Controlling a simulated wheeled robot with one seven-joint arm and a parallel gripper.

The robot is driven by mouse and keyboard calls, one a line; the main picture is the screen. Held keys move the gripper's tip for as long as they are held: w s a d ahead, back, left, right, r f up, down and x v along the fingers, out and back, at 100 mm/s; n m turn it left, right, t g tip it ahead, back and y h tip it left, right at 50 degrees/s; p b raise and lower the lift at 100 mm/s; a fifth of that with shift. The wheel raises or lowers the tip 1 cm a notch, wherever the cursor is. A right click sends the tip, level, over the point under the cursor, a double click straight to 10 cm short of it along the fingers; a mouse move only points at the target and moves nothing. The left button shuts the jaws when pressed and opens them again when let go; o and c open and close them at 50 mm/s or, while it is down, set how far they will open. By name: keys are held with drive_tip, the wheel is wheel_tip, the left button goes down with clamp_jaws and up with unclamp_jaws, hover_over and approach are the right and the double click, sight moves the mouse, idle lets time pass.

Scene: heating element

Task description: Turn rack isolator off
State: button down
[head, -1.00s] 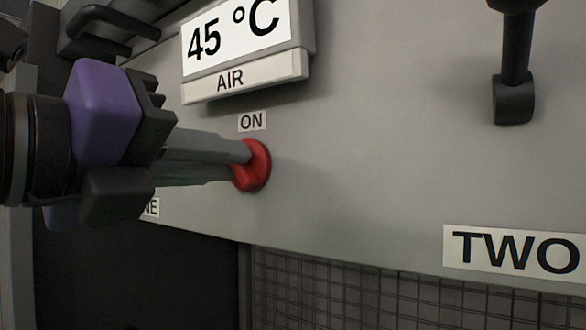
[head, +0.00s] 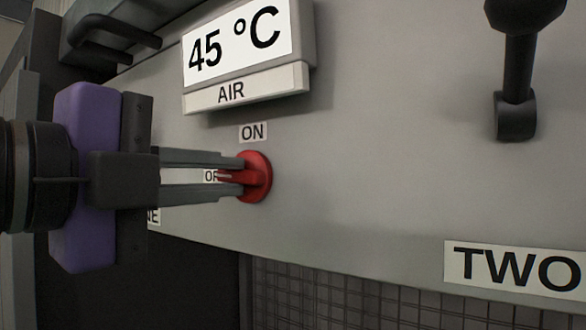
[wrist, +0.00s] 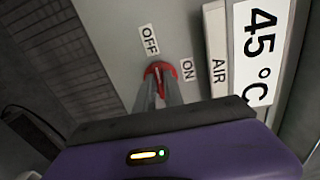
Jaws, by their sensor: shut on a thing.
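The red rack isolator knob (head: 259,178) is on the grey panel, below the "ON" label (head: 253,132). It also shows in the wrist view (wrist: 159,69). My gripper (head: 236,177) reaches in from the left and is shut on the knob's raised red grip, one finger above and one below. The grip lies about level in the head view, in line with the "OFF" label (head: 210,176), which is partly hidden between my fingers. In the wrist view the "OFF" label (wrist: 149,40) and "ON" label (wrist: 188,70) both show clear beside the knob.
A "45 °C" display (head: 240,45) with an "AIR" plate (head: 245,88) juts out above the knob. A black lever (head: 516,75) is at the upper right, over a "TWO" label (head: 515,268). A mesh (head: 400,298) lies below. The panel right of the knob is clear.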

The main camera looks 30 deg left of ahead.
drive_tip(key=shift+a+n, duration=0.1)
drive_tip(key=shift+n, duration=0.4)
drive_tip(key=c, duration=1.4)
unclamp_jaws()
drive_tip(key=shift+c, duration=0.2)
drive_tip(key=shift+s, duration=0.1)
drive_tip(key=s+b, duration=0.2)
drive_tip(key=s, duration=0.5)
drive_tip(key=shift+s+a, duration=0.3)
